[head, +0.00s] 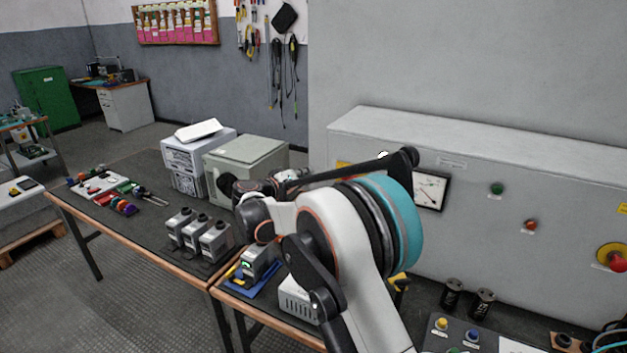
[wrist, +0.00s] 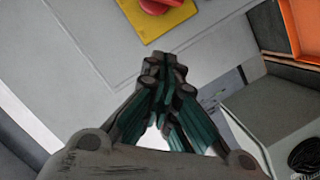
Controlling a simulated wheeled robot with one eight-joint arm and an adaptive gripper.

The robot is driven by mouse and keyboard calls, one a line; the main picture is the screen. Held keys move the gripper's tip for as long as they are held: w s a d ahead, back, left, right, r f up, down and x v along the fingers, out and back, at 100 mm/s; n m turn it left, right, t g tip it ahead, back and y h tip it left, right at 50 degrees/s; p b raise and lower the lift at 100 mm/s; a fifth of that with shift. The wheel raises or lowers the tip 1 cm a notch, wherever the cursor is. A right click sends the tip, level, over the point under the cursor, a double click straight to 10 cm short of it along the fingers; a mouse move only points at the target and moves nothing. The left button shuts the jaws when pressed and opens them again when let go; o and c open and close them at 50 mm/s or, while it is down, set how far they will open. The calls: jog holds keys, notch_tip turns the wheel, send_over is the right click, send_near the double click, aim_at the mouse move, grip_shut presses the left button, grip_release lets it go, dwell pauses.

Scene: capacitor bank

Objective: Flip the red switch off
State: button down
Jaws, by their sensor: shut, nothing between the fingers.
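The red switch (wrist: 158,4) sits on a square yellow plate (wrist: 160,18) on a grey panel, at the top edge of the wrist view and partly cut off. I cannot tell its position. My gripper (wrist: 165,68) is shut and empty, its fingertips just below the plate in the picture; I cannot tell whether they touch the panel. In the head view my arm covers part of the long grey cabinet (head: 480,185), and my gripper cannot be made out there. A yellow patch (head: 343,165) shows beside my arm on the cabinet; I cannot tell whether it is the same plate.
The cabinet also carries a meter (head: 430,188), a green button (head: 497,188), a small red button (head: 530,225) and a red mushroom knob (head: 617,262) on yellow. Grey boxes (head: 245,160) and several small units stand on the dark bench (head: 150,165). An orange-framed box (wrist: 300,25) is at right.

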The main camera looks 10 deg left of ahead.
jog(key=w+d+f+b, duration=0.3)
jog(key=w+d+f, duration=0.1)
jog(key=w+d, duration=0.2)
jog(key=shift+d, duration=0.35)
